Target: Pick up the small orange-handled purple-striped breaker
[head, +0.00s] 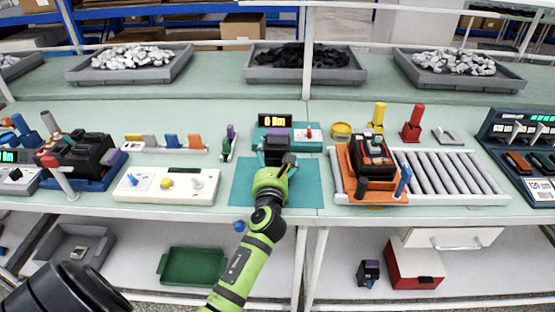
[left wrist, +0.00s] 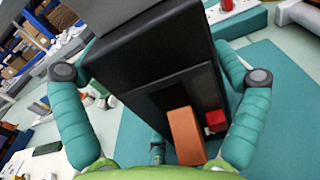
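A small dark breaker (head: 277,145) with a purple stripe on top is at the back of the teal mat (head: 245,192). In the left wrist view, the dark breaker (left wrist: 150,62) shows an orange handle (left wrist: 186,136) and a red button (left wrist: 215,120). My left gripper (head: 277,163) has a teal finger against each side of the breaker and appears shut on it. I cannot tell whether the breaker touches the mat. My right gripper is not in view.
A tester with a lit display (head: 274,121) and red button stands close behind. A white switch panel (head: 168,187) is to the left, an orange fixture (head: 350,185) and roller track (head: 450,175) to the right. Another purple-striped breaker (head: 369,272) sits on the lower shelf.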

